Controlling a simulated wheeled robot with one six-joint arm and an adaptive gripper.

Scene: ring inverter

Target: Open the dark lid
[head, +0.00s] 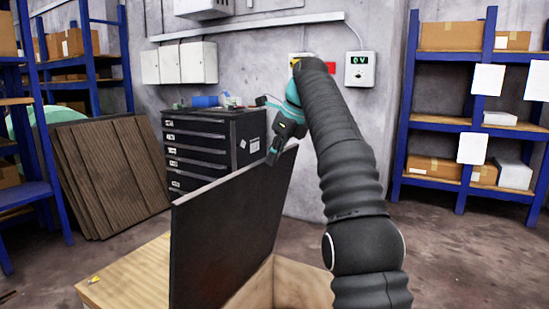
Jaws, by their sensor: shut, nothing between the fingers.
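The dark lid (225,240) stands steeply raised on the wooden box (130,278), its flat face toward me. To its right the inside of the box shows as a light wooden opening. My gripper (272,158) is shut and empty at the lid's upper right edge. Its fingertips point down and overlap the edge in the picture; I cannot tell whether they touch it. The lid's far face and hinge are hidden.
A black drawer cabinet (215,140) with items on top stands behind the lid. Brown boards (105,175) lean at the left. Blue shelves (440,120) with cardboard boxes stand at the right. The floor at the right (450,250) is clear.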

